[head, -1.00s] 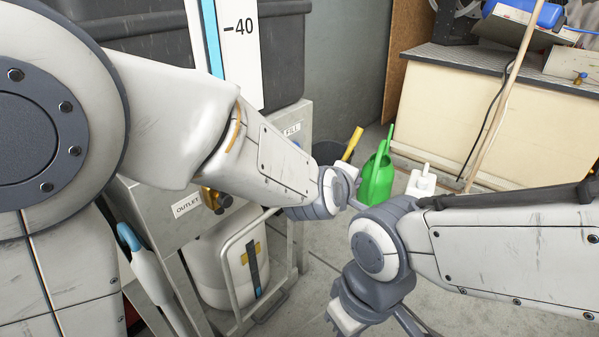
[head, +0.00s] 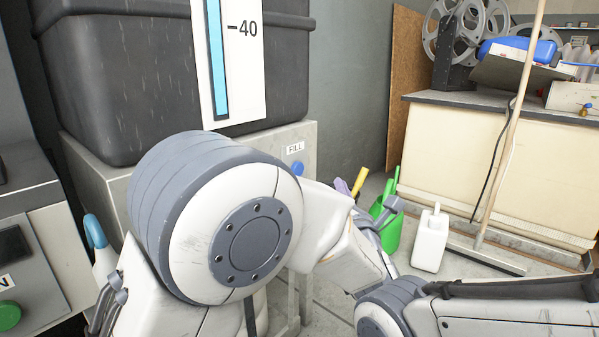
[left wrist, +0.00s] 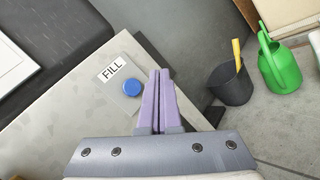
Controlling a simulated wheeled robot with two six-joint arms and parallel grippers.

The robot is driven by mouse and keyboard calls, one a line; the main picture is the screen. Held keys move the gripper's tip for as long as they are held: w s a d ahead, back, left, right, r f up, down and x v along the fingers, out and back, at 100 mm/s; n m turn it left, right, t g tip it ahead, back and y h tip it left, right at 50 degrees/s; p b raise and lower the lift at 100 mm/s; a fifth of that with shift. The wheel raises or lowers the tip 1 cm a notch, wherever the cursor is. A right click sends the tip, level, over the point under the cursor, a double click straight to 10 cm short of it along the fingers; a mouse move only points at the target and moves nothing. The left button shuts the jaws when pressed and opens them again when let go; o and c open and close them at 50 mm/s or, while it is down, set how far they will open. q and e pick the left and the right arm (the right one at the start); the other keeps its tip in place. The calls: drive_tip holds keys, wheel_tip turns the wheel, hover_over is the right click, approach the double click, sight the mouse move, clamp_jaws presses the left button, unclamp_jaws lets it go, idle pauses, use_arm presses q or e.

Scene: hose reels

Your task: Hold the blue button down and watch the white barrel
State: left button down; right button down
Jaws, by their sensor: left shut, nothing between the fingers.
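The blue button (head: 297,168) is on the light grey panel beneath the FILL label. It also shows in the left wrist view (left wrist: 132,88), left of my left gripper (left wrist: 160,72). The gripper's purple fingers are shut and empty, and appear apart from the button. In the head view the left gripper (head: 342,187) is partly hidden behind my arm, right of the button.
A black tank (head: 130,80) with a blue level gauge (head: 217,60) marked 40 stands above the panel. A green watering can (head: 390,225), a white jug (head: 431,240) and a broom (head: 505,130) stand right, before a cream bench (head: 450,150). A green button (head: 9,315) is far left.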

use_arm(q)
drive_tip(key=w+a, duration=0.5)
drive_tip(key=a, duration=0.2)
idle(0.4)
idle(1.7)
drive_tip(key=shift+w+a+b, duration=0.3)
drive_tip(key=shift+b, duration=0.25)
drive_tip(key=shift+w+a+b, duration=0.3)
drive_tip(key=shift+a+b, duration=0.1)
drive_tip(key=shift+a, duration=0.1)
idle(4.2)
